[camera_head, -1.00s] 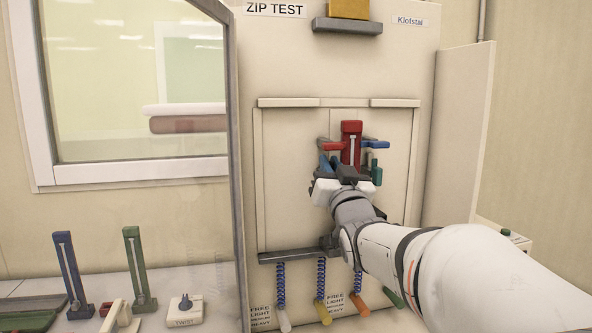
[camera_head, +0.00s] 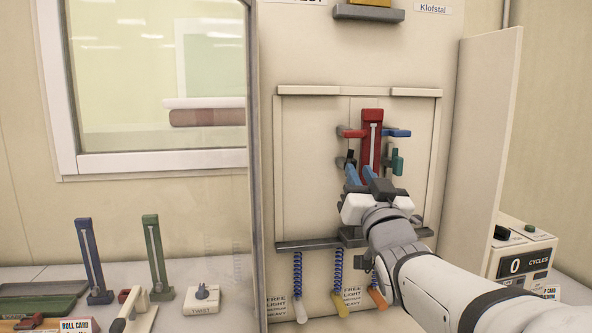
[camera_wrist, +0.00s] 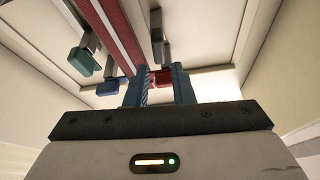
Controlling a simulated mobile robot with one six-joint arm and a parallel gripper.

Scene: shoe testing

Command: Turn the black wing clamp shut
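The black wing clamp (camera_head: 350,156) is on the left side of the upright red strip (camera_head: 372,140), below the red wing clamp (camera_head: 352,132). It is small and dark, and I cannot tell whether it is turned shut. My gripper (camera_head: 361,172) is just below the black clamp, in front of the strip's lower part. Its two blue fingers stand apart with a gap between them and appear to hold nothing. In the wrist view the black clamp (camera_wrist: 160,46) lies beyond the fingers, apart from them.
A blue clamp (camera_head: 397,133) and a green clamp (camera_head: 398,163) sit right of the strip. A grey bar (camera_head: 310,246) with hanging springs is below. A glass panel (camera_head: 250,180) stands left, and a CYCLES counter (camera_head: 520,262) stands right.

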